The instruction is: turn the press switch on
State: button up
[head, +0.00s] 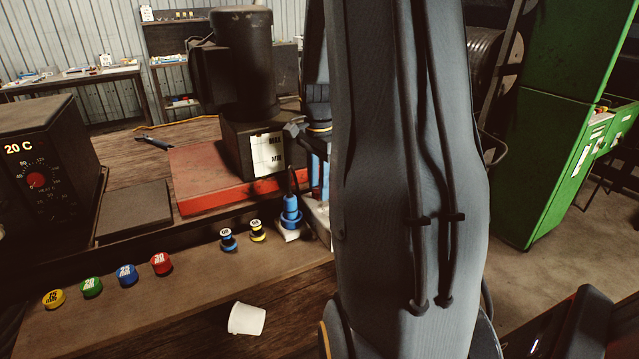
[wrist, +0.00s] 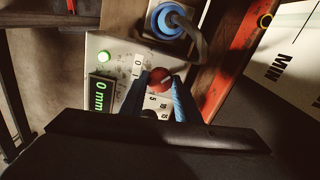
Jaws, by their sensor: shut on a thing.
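The red knob of the press switch (wrist: 160,79) sits on a pale control panel (wrist: 97,43), with "0" and "1" marks beside it. My gripper (wrist: 162,85) has its blue fingertips on both sides of the knob and is shut on it. I cannot tell for certain which mark the knob points to. In the head view my arm hides the knob and most of the panel.
A blue plug (head: 291,213) with a cable stands close beside the panel. A dark machine (head: 245,75) on a red base (head: 200,192) is behind. Coloured caps and a white cup (head: 246,319) lie at the front left. A green cabinet (head: 556,120) stands right.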

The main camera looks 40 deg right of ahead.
jog(key=shift+m, duration=0.6)
jog(key=o, duration=1)
jog(key=shift+o, duration=0.2)
jog(key=shift+r+b, duration=0.7)
jog(key=shift+r, duration=3.2)
